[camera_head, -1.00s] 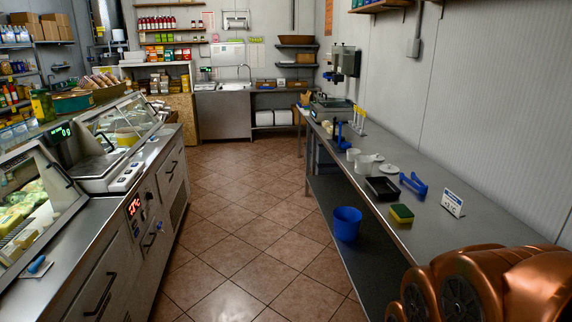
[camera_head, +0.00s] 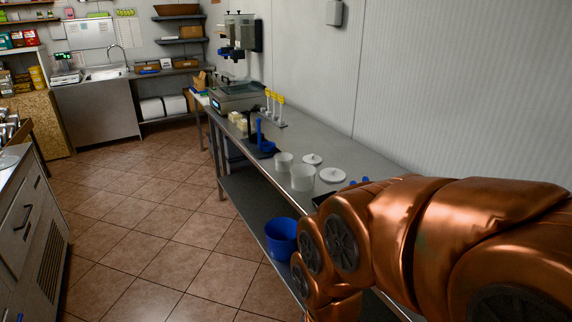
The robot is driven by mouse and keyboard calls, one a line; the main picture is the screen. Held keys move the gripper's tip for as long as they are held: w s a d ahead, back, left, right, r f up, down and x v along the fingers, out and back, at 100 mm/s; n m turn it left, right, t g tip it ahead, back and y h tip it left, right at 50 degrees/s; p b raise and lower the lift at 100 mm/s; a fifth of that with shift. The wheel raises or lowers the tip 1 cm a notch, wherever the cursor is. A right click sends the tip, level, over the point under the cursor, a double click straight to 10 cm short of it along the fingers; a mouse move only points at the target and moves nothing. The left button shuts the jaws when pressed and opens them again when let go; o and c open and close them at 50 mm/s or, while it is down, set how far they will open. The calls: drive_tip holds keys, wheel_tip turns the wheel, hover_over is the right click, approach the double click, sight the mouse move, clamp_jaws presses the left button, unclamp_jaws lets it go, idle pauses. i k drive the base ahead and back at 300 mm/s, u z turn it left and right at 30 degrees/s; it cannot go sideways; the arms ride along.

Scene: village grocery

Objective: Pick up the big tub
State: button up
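Two white tubs stand on the steel table at the right in the head view. The big tub (camera_head: 303,177) is the nearer and larger one, upright and open at the top. A smaller white tub (camera_head: 284,162) stands just behind it to the left. Two white round lids lie to their right, one farther back (camera_head: 312,159) and one nearer (camera_head: 332,175). My copper-coloured arm crosses the lower right, in front of the near part of the table. My gripper is not in view.
The steel table (camera_head: 345,158) runs along the right wall. A blue stand (camera_head: 263,143), yellow-topped items (camera_head: 275,105) and a machine stand farther back. A blue bucket (camera_head: 281,238) sits on the lower shelf. The tiled floor (camera_head: 170,215) at left is clear.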

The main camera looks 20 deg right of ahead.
sight(302, 177)
drive_tip(key=z, duration=0.05)
drive_tip(key=i, duration=1.25)
drive_tip(key=z, duration=0.05)
